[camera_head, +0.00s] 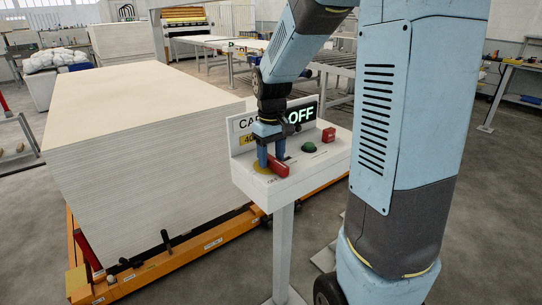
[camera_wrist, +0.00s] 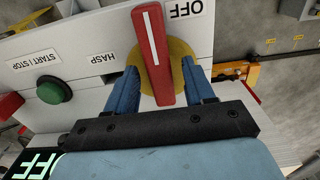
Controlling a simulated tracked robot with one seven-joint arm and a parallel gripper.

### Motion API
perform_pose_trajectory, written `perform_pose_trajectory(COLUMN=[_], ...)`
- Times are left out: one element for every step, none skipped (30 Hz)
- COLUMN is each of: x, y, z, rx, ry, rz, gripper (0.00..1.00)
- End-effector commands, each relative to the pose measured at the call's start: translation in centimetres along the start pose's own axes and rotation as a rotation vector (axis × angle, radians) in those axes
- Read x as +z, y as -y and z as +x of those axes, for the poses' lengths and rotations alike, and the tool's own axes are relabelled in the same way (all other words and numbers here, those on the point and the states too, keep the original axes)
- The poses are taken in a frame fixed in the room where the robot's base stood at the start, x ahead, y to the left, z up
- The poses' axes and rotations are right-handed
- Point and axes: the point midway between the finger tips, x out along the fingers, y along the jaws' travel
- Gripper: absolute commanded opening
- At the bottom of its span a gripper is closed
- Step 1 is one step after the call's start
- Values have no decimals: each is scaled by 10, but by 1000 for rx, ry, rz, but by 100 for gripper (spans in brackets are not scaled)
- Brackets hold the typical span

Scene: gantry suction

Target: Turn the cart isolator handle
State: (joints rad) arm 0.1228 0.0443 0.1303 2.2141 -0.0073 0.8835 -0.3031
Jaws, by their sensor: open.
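The isolator handle (camera_head: 280,168) is a red bar on a yellow disc, on the sloped top of a white pedestal box (camera_head: 318,163). In the wrist view the red handle (camera_wrist: 153,45), with a white line along it, lies over the yellow disc (camera_wrist: 181,62); its far end is beside the OFF label (camera_wrist: 184,9). My gripper (camera_head: 271,160) points down at the handle. In the wrist view my gripper (camera_wrist: 158,70) is open, with one blue finger on each side of the handle and gaps visible between. The lit display (camera_head: 301,115) reads OFF.
A green START/STOP button (camera_wrist: 54,90) and a red block (camera_head: 328,135) are on the same box. A tall stack of pale boards (camera_head: 140,140) on an orange cart (camera_head: 200,243) stands close on the left.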

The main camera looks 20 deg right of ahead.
Motion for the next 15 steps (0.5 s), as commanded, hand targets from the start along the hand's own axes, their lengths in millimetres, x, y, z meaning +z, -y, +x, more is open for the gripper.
perform_pose_trajectory(x=[0, 0, 0, 0, 0, 0, 0, 0, 0, 0, 0, 0, 0, 0, 0], y=[0, 0, 0, 0, 0, 0, 0, 0, 0, 0, 0, 0, 0, 0, 0], z=[1, 1, 1, 1, 1, 1, 1, 1, 1, 1, 0, 0, 0, 0, 0], rx=[0, 0, 0, 0, 0, 0, 0, 0, 0, 0, 0, 0, 0, 0, 0], ry=[0, 0, 0, 0, 0, 0, 0, 0, 0, 0, 0, 0, 0, 0, 0], rz=[0, 0, 0, 0, 0, 0, 0, 0, 0, 0, 0, 0, 0, 0, 1], gripper=[53, 53, 53, 53, 53, 53, 53, 51, 47, 45, 42, 38, 35, 32, 28])
